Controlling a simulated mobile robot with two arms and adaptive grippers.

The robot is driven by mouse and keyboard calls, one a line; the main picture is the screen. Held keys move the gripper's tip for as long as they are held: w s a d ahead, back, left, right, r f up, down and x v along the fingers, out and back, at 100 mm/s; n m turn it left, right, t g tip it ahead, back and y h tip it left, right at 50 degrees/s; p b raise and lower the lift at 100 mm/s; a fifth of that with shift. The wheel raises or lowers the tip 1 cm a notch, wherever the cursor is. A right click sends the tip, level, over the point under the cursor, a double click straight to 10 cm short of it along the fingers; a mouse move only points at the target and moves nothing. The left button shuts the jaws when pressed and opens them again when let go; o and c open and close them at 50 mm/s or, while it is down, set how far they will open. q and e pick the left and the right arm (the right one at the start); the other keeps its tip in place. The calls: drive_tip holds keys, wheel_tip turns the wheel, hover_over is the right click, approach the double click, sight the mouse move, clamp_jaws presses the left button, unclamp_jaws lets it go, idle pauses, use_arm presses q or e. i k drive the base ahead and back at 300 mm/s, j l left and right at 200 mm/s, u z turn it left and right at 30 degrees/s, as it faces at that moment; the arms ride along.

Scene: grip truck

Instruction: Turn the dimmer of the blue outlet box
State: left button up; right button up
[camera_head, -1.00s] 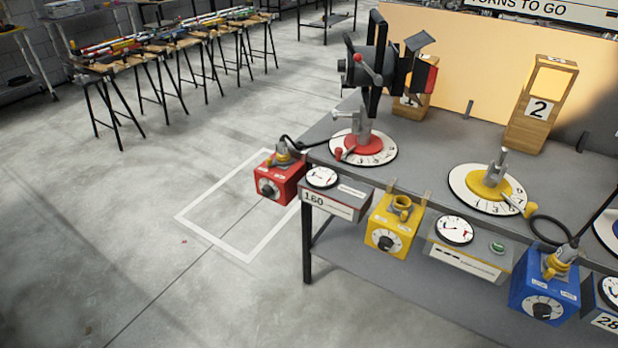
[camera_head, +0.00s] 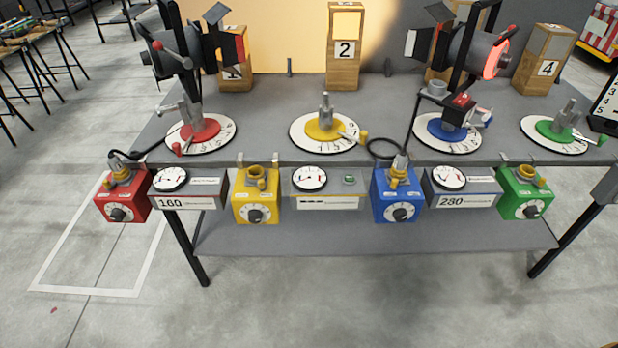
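The blue outlet box (camera_head: 396,197) hangs at the front edge of the grey table, right of the picture's middle. Its dimmer (camera_head: 402,212) is a dark round knob on a white dial on the front face. A plug with a black cable sits in the yellow socket (camera_head: 397,178) on top of the box. Neither of my grippers shows in the view.
Stage lamps stand on the table (camera_head: 282,98). The floor in front is clear.

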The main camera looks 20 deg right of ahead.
sight(400, 215)
drive_tip(key=z, duration=1.15)
